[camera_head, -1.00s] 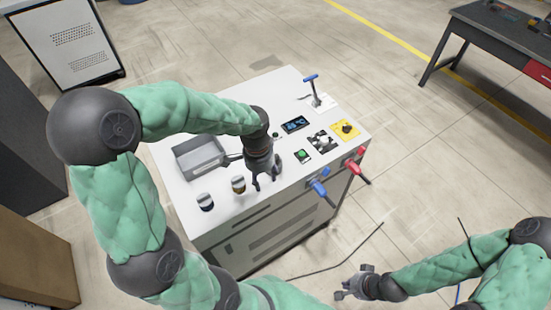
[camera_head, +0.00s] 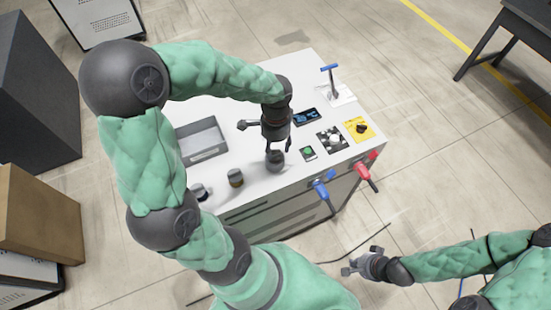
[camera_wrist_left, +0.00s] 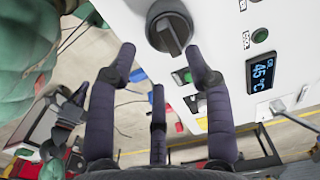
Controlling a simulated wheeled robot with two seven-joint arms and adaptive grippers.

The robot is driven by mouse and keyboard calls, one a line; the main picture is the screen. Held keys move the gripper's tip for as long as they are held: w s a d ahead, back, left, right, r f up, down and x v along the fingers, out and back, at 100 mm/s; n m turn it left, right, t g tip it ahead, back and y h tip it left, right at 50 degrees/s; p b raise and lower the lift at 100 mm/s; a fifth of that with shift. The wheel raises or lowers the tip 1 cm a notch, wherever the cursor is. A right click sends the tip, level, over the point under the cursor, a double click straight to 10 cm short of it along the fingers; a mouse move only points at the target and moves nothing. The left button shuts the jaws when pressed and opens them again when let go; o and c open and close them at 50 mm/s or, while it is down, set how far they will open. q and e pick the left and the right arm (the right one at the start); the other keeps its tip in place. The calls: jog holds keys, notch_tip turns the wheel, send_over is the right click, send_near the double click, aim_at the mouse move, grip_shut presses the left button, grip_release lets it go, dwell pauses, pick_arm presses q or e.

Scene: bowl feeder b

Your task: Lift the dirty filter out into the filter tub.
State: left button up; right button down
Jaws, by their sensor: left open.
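My left gripper (camera_head: 279,146) is open and empty. It hangs just behind and above a dark round knob-like cap (camera_head: 275,161) on the white machine's top. In the left wrist view the cap (camera_wrist_left: 170,32) has a raised grip bar and lies beyond the open fingers (camera_wrist_left: 159,62). A grey open tub (camera_head: 203,150) sits on the machine top to the left and looks empty. Two small dark-topped cylinders stand near the front edge, one with a brownish side (camera_head: 235,177), one darker (camera_head: 199,191). I cannot tell whether either is the dirty filter. My right gripper (camera_head: 350,268) is off the machine, low right.
The machine top (camera_head: 225,110) carries a display (camera_head: 306,117), a green button (camera_head: 308,152), a black knob on a yellow plate (camera_head: 360,129) and a blue-handled lever (camera_head: 331,78). Blue (camera_head: 322,191) and red (camera_head: 365,170) handles stick out in front.

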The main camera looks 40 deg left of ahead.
aim_at(276, 154)
pick_arm(q)
jog(key=f, duration=0.3)
jog(key=f+b, duration=0.1)
jog(key=f, duration=0.1)
jog(key=shift+w+a+f, duration=0.25)
jog(key=shift+w+f, duration=0.1)
grip_shut()
